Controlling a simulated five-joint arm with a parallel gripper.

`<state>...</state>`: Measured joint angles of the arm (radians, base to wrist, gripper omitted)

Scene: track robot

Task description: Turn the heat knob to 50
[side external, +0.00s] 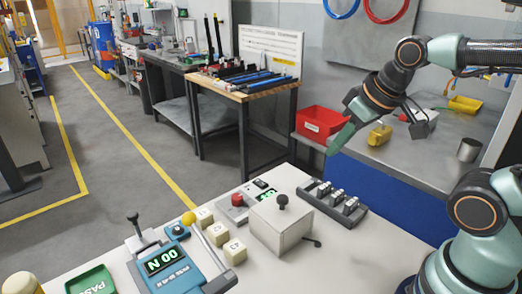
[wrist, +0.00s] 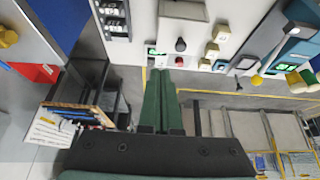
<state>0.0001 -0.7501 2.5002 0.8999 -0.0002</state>
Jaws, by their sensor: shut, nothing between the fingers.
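My gripper (side external: 332,150) has green fingers, shut and empty, raised above the far right of the white bench. In the wrist view its fingertips (wrist: 161,73) point toward the bench controls and touch nothing. The red part also shows in the wrist view (wrist: 180,45). No heat label is legible, so I cannot tell which is the heat knob.
A blue unit (side external: 172,265) with a green display and a yellow-balled lever (side external: 190,219) stands front left. A row of switches (side external: 333,199) is right of the box. A red bin (side external: 320,123) stands behind.

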